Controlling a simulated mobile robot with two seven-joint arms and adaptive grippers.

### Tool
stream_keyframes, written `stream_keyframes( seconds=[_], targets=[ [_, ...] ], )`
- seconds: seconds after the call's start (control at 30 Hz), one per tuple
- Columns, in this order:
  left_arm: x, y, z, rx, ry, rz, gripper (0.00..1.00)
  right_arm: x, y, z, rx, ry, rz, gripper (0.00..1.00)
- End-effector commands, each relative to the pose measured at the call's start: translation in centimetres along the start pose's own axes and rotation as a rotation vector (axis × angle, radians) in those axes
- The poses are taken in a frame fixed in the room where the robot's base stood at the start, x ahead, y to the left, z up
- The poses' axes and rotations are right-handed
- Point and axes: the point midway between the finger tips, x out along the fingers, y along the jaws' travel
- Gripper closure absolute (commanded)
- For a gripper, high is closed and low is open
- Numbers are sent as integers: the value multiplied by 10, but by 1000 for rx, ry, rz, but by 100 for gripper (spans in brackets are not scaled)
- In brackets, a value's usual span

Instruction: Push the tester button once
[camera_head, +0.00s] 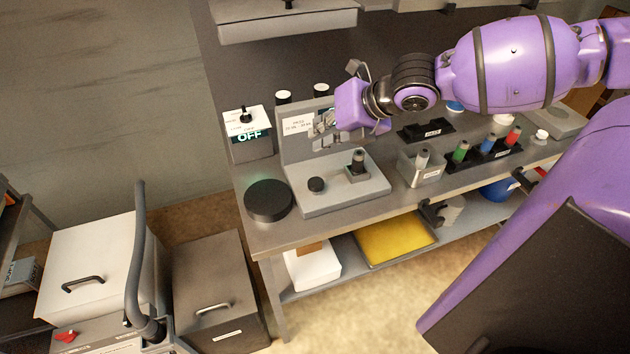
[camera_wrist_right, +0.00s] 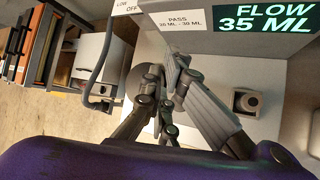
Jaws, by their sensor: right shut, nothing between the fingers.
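The tester (camera_head: 345,197) is a grey stand with an upright back panel and a flat base on the bench. A round black button (camera_head: 316,185) sits on the left of its base. A dark-capped vial (camera_head: 358,158) stands in a holder to the button's right; it also shows in the wrist view (camera_wrist_right: 248,101). My right gripper (camera_head: 322,124) is shut and empty, in front of the panel and above the base, apart from the button in the head view. In the wrist view its fingers (camera_wrist_right: 176,62) hide the button. My left gripper is out of view.
The tester's display (camera_wrist_right: 264,18) reads FLOW 35 ML; its label reads PASS. A switch box (camera_head: 250,145) showing OFF stands left. A black disc (camera_head: 269,200) lies at the bench's front left. A vial rack (camera_head: 488,152) and a single vial holder (camera_head: 420,170) stand right.

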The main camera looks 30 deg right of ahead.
Motion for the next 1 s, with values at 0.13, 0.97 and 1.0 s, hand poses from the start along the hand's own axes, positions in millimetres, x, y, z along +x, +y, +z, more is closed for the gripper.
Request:
stream_keyframes(
  seconds=[0.13, 0.97, 1.0],
  targets=[
    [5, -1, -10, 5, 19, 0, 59, 12, -9, -10, 5, 5, -1, 100],
    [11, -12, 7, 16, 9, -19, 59, 59, -43, -44, 1, 0, 0, 100],
    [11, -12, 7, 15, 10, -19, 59, 59, -43, -43, 1, 0, 0, 100]
  ],
)
